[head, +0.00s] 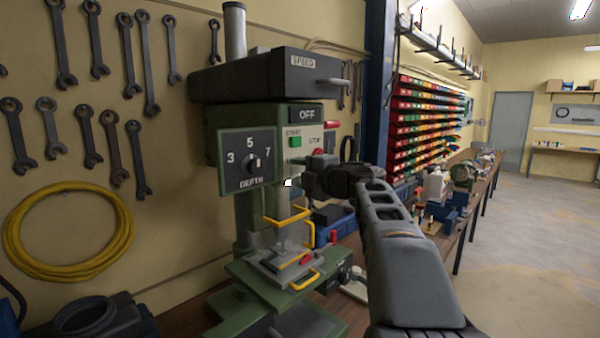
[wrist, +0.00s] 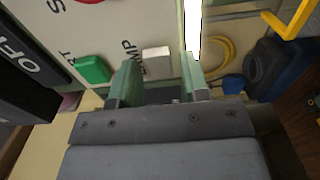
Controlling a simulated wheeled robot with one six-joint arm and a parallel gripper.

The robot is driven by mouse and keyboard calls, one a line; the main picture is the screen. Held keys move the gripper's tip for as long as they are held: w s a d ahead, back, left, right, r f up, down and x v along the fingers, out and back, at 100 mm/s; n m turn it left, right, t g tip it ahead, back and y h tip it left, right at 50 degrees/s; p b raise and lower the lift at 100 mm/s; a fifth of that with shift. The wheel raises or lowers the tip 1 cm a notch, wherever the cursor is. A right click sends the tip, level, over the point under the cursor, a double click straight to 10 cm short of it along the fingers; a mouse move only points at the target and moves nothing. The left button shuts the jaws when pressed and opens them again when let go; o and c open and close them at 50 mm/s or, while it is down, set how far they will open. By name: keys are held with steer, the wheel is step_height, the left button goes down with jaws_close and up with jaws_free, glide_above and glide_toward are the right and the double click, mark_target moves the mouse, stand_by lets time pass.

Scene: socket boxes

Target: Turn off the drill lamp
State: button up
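The green drill press (head: 222,125) stands against the wall on the bench, with an OFF display (head: 306,115). In the wrist view, a white lamp button (wrist: 156,62) sits on the pale panel beside letters reading "MP". A bright white strip (wrist: 193,32), which looks like the lit lamp, shows at the panel's edge; a small bright patch (head: 288,182) shows under the drill head. My gripper (wrist: 158,82) is open and empty, its fingers either side of the button in the picture. Whether they touch the panel is unclear. In the head view, my gripper (head: 312,180) hides the button.
The green START button (wrist: 90,69) lies left of the lamp button. The red STOP button (head: 318,153) is just above my gripper. A yellow guard (head: 287,217) and a vise are below the drill head. A depth dial (head: 253,162) faces front. Floor at right is clear.

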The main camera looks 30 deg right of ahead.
steer(key=c, duration=0.7)
steer(key=shift+d+r+n+g+y+p, duration=0.1)
steer(key=shift+d+n+g+y+p, duration=0.15)
steer(key=shift+n+y+p, duration=0.4)
jaws_close()
steer(key=shift+a+g+y, duration=0.1)
steer(key=shift+g+y, duration=0.15)
steer(key=shift+y, duration=0.3)
steer(key=o, duration=0.9)
jaws_free()
steer(key=shift+c, duration=0.2)
